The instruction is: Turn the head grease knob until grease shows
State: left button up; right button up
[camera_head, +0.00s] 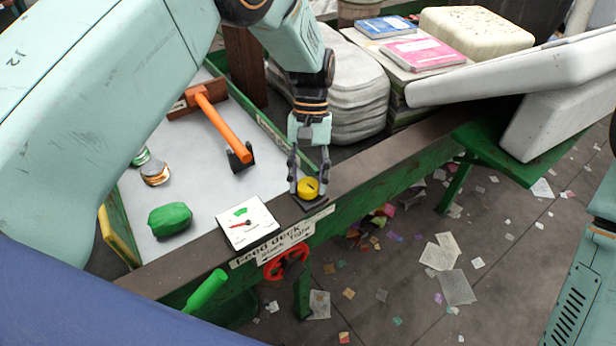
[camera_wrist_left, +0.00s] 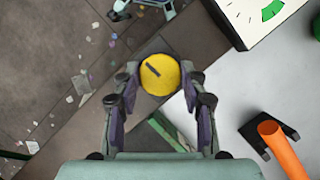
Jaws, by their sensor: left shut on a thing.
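The yellow grease knob (camera_head: 308,188) sits on a small dark base at the edge of the feed deck. A dark pointer line crosses its top. It also shows in the left wrist view (camera_wrist_left: 160,75), between the fingertips. My left gripper (camera_head: 309,182) comes down from above and is shut on the knob, one finger on each side. In the left wrist view my left gripper (camera_wrist_left: 160,84) has its fingertips against the knob's rim. I cannot make out any grease around the knob. My right gripper is not in view; a teal part of my own body shows at the lower right.
A white gauge (camera_head: 247,222) with a red needle and green band lies left of the knob. An orange-handled hammer (camera_head: 222,125), a green lump (camera_head: 170,219) and small tins lie on the deck. A red handwheel (camera_head: 286,262) is below.

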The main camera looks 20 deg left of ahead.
pick_arm(q)
jog(key=o, duration=1.1)
jog(key=shift+o, duration=0.2)
jog(key=shift+r, duration=0.1)
jog(key=v, duration=1.2)
